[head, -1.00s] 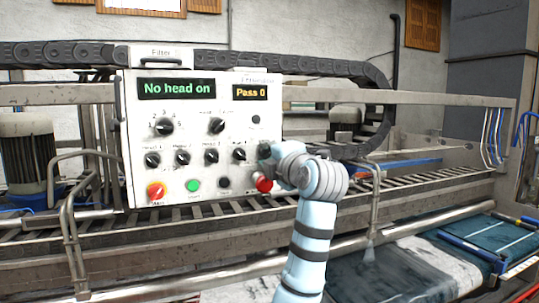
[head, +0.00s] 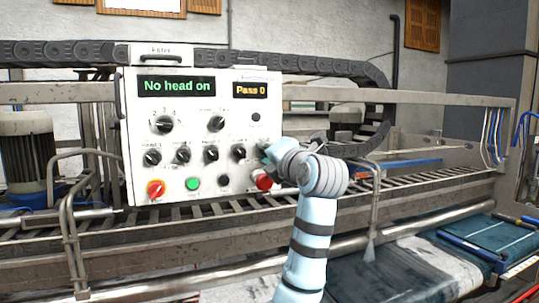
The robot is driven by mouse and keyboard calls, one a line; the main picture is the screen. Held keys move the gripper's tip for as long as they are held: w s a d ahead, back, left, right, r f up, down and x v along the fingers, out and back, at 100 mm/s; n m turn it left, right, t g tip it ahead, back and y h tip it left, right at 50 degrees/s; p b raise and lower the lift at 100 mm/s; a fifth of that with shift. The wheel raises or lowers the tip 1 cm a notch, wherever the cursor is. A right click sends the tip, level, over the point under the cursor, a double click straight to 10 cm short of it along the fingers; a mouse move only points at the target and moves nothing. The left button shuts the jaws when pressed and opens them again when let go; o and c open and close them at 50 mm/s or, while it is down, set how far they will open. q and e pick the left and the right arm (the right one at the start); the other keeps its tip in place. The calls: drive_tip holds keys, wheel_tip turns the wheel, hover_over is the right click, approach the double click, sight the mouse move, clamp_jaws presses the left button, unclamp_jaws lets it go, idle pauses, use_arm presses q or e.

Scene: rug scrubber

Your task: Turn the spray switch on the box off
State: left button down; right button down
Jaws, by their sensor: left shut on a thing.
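The white control box (head: 205,105) faces me, with a green "No head on" display and an amber "Pass 0" display. A row of black rotary switches crosses its middle, among them one at the left end (head: 152,157) and one right of centre (head: 239,153). Their labels are too small to read surely. My left gripper (head: 263,154) is at the right end of this row, shut on the rightmost switch there. The gripper hides most of that switch, so its setting and label cannot be told. My right gripper is not in view.
A red button (head: 263,181) sits just below my left gripper. A red-and-yellow knob (head: 156,190) and a green button (head: 192,184) are along the box's lower edge. A rug (head: 440,265) lies below.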

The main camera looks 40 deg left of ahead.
use_arm(q)
drive_tip(key=n+b, duration=0.2)
drive_tip(key=n, duration=0.9)
drive_tip(key=shift+f, duration=0.2)
idle(0.4)
drive_tip(key=c, duration=1.7)
unclamp_jaws()
drive_tip(key=shift+o, duration=0.2)
drive_tip(key=shift+r, duration=0.1)
drive_tip(key=shift+d, duration=0.1)
drive_tip(key=v, duration=1.1)
drive_tip(key=shift+s+d, duration=0.2)
drive_tip(key=shift+d, duration=0.1)
